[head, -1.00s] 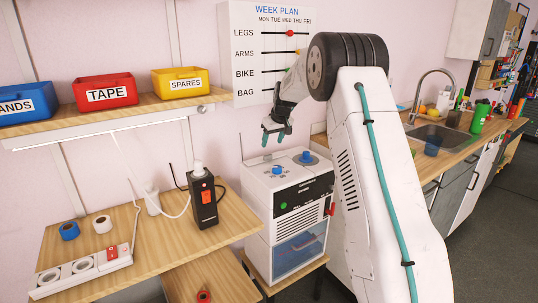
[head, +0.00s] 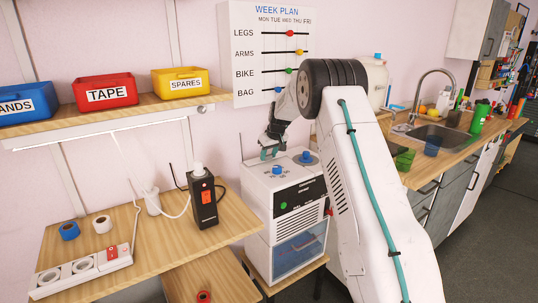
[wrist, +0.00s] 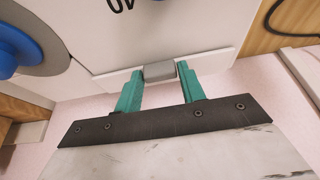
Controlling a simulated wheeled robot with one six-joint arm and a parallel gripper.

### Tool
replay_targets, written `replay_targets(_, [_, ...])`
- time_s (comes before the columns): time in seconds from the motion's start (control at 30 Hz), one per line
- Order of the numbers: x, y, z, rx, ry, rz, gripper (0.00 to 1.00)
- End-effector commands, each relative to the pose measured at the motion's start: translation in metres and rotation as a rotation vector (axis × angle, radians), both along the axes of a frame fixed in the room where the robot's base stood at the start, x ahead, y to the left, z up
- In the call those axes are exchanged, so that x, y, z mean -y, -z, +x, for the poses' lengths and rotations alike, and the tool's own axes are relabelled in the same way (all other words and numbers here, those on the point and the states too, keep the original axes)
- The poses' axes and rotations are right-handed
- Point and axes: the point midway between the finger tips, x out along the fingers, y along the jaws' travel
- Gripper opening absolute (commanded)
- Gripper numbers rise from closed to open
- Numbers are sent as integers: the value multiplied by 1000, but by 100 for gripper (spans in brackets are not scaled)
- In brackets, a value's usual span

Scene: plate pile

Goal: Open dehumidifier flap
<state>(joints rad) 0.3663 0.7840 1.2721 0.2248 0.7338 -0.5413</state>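The white dehumidifier (head: 257,215) stands on a low wooden stand, with blue knobs on top and a clear bluish tank in its lower front. My gripper (head: 270,154) is down at its top, by the back left edge. In the wrist view, a pale strip (wrist: 112,82) runs along the machine's edge and carries a grey tab (wrist: 159,72); it looks like the flap, lying closed. My green fingers (wrist: 160,80) are apart, one on each side of the tab. I see no clear grip on it. A blue knob (wrist: 18,45) is at the left.
A wooden bench (head: 150,240) with a black device (head: 203,203) and a power strip (head: 85,272) is left of the machine. A shelf with bins (head: 105,90) hangs above. The sink counter (head: 425,165) is at the right. The week plan board (head: 245,60) hangs behind.

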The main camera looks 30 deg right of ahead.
Motion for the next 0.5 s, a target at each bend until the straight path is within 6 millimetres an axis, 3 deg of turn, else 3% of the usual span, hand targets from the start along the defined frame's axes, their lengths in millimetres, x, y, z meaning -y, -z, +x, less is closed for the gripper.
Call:
replay_targets(0.03, [0, 0, 0, 0, 0, 0, 25])
replay_targets(0.1, [0, 0, 0, 0, 0, 0, 13])
replay_targets(0.27, [0, -1, 1, -10, -1, 0, 13])
replay_targets(0.5, [0, -8, 9, -151, -4, -4, 13])
